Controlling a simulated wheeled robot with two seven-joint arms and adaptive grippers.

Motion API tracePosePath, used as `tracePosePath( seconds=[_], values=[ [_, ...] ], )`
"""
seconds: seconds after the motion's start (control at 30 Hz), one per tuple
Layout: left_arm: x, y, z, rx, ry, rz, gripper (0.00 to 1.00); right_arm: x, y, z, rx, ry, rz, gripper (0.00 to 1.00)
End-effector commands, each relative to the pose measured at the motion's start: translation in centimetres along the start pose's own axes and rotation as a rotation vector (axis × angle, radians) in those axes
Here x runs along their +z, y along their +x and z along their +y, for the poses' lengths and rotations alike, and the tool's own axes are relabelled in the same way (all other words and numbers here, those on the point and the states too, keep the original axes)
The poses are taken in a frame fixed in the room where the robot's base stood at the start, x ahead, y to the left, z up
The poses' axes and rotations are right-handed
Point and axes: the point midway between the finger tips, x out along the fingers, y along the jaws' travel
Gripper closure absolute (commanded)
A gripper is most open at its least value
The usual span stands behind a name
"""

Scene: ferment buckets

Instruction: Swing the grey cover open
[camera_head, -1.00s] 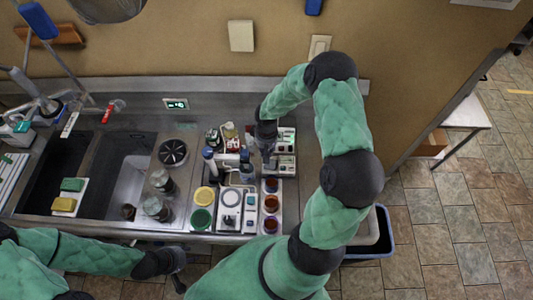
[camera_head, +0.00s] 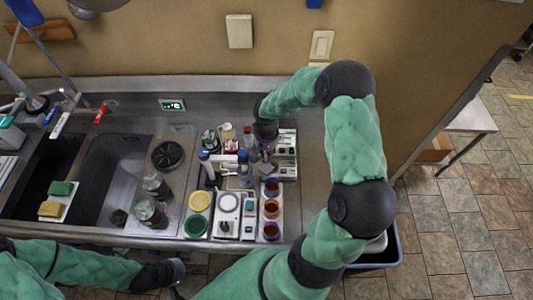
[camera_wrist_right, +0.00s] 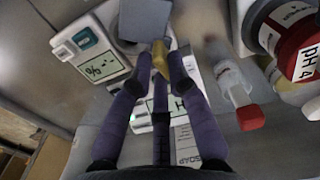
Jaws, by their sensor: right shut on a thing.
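The grey cover (camera_wrist_right: 146,20) shows as a flat grey square at the top of the right wrist view, just beyond my fingertips. A small yellow piece (camera_wrist_right: 160,58) sits between the fingertips, by the cover's near edge. My right gripper (camera_wrist_right: 161,65) is shut on this yellow piece. Whether it is joined to the cover is hard to tell. In the head view my right gripper (camera_head: 266,160) is over the white devices at the back right of the counter and hides the cover there. My left gripper (camera_head: 178,275) is low at the counter's front edge, and its fingers are unclear.
A white device with a display (camera_wrist_right: 100,66), a red-capped bottle (camera_wrist_right: 247,118) and a pH 4 bottle (camera_wrist_right: 290,38) are close around my right gripper. Coloured cups (camera_head: 271,208), jars (camera_head: 150,213) and a white scale (camera_head: 228,203) crowd the counter front. A sink lies left.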

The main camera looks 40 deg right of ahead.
Motion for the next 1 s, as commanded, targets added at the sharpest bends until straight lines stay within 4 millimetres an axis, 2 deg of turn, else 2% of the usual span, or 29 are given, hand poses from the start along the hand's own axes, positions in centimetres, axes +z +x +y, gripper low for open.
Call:
tracePosePath(
  seconds=[0.23, 0.27, 0.33, 0.77, 0.87, 1.0],
  values=[
    [0.0, 0.0, 0.0, 0.000, 0.000, 0.000, 0.60, -0.1, 0.0, 0.0, 0.000, 0.000, 0.001, 1.00],
    [0.0, 0.0, 0.0, 0.000, 0.000, 0.000, 0.60, -0.1, 0.0, 0.0, 0.000, 0.000, 0.001, 0.76],
    [0.0, 0.0, 0.0, 0.000, 0.000, 0.000, 0.60, -0.1, 0.0, 0.0, 0.000, 0.000, 0.001, 0.57],
    [0.0, 0.0, 0.0, 0.000, 0.000, 0.000, 0.60, -0.1, -0.6, 0.0, 0.000, -0.001, 0.002, 0.57],
    [0.0, 0.0, 0.0, 0.000, 0.000, 0.000, 0.60, -0.1, -1.8, 0.0, 0.000, 0.000, 0.004, 0.57],
    [0.0, 0.0, 0.0, 0.000, 0.000, 0.000, 0.60, -0.2, -4.5, 0.0, -0.001, 0.000, 0.005, 0.57]
  ],
)
